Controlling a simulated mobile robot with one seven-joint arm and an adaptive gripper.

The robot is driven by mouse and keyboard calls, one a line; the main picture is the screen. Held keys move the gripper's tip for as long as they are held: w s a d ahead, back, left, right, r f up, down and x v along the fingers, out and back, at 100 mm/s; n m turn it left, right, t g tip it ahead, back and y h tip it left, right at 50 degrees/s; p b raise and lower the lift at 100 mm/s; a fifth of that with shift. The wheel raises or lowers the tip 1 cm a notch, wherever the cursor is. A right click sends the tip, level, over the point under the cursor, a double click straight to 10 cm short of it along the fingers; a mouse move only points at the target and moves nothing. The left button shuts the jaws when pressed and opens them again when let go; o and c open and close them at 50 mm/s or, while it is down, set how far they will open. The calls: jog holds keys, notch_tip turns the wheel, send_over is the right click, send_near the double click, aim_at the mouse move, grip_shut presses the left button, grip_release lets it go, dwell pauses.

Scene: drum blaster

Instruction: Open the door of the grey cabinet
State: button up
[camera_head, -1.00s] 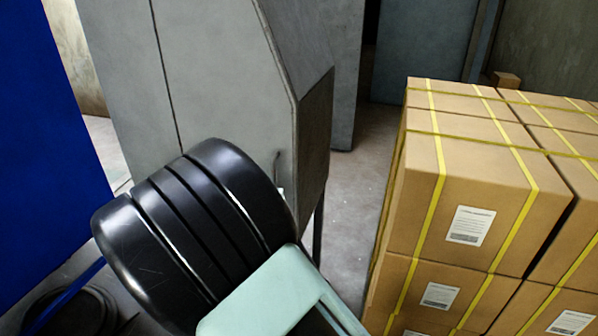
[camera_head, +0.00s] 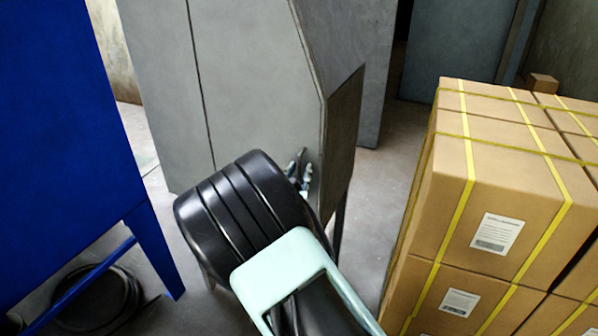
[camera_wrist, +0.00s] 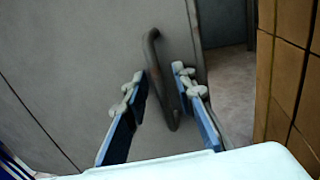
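The grey cabinet (camera_head: 255,75) stands beyond my arm, and its door looks shut in the head view. A dark bar handle (camera_wrist: 157,75) runs lengthwise on the grey door panel (camera_wrist: 90,60) in the wrist view. My gripper (camera_wrist: 160,92) is open, with one blue finger with pale tips on each side of the handle in the picture. I cannot tell whether the fingers touch it or how deep they reach. In the head view, the gripper's tips (camera_head: 301,172) show close to the door's right edge, and my dark arm hides the lower part of the cabinet.
Strapped cardboard boxes (camera_head: 500,180) are stacked to the right, with a strip of bare floor (camera_head: 375,215) between them and the cabinet. A blue cabinet-like body (camera_head: 65,130) stands at the left, with a dark round object (camera_head: 95,300) on the floor beneath it.

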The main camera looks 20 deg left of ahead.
grip_shut()
jog(key=shift+s, duration=0.15)
dwell(0.4)
